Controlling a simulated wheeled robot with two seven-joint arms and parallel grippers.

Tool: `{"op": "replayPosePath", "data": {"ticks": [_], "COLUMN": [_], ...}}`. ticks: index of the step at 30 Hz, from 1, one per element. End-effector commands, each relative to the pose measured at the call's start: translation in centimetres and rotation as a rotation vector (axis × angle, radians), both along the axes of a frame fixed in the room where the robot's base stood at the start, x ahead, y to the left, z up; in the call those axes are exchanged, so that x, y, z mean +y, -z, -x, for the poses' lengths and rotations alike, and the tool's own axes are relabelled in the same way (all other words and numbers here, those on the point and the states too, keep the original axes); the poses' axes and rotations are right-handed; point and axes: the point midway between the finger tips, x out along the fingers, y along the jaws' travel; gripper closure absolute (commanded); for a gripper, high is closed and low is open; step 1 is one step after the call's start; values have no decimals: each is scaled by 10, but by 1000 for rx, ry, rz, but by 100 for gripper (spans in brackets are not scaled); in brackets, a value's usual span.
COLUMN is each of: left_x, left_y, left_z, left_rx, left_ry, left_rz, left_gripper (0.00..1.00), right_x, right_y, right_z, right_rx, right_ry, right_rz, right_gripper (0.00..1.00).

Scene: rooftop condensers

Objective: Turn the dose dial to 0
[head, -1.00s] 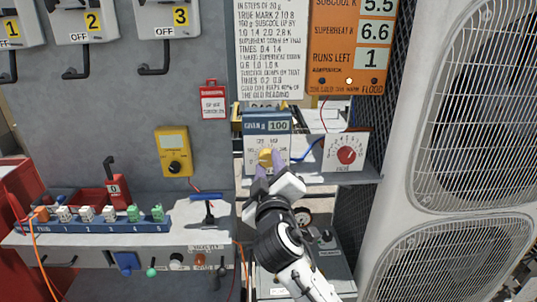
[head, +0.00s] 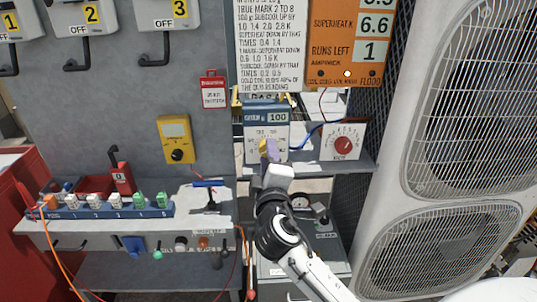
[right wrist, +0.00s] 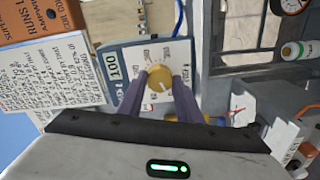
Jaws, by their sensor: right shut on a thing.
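The dose dial is a yellow knob (head: 264,147) on the white face of a blue box (head: 254,128) whose small display reads 100. It also shows in the right wrist view as a round yellow knob (right wrist: 158,88) with printed marks around it. The mark it points at is too small to tell. My right gripper (head: 268,152) has its purple fingers on both sides of the knob and is shut on it. In the right wrist view the fingers (right wrist: 160,96) reach the knob from below. My left gripper is not in view.
A white box with a red knob (head: 343,146) stands right of the dial on the same shelf, with a blue wire between. An orange readout board (head: 343,40) hangs above. A yellow meter (head: 175,138) is on the left panel. Large condensers (head: 460,110) fill the right.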

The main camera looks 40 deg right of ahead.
Motion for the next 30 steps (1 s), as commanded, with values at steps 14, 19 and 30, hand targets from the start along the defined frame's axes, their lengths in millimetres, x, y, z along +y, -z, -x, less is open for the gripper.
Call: {"op": "replayPosePath", "data": {"ticks": [14,19,30], "left_x": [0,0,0], "left_y": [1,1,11], "left_z": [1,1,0], "left_rx": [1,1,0], "left_ry": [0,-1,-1], "left_rz": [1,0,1], "left_gripper": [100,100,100], "right_x": [0,0,23], "right_y": [0,0,4], "right_z": [0,0,36], "right_rx": [2,1,3], "right_ry": [0,0,-2], "right_rz": [6,4,0], "right_gripper": [49,49,49]}}
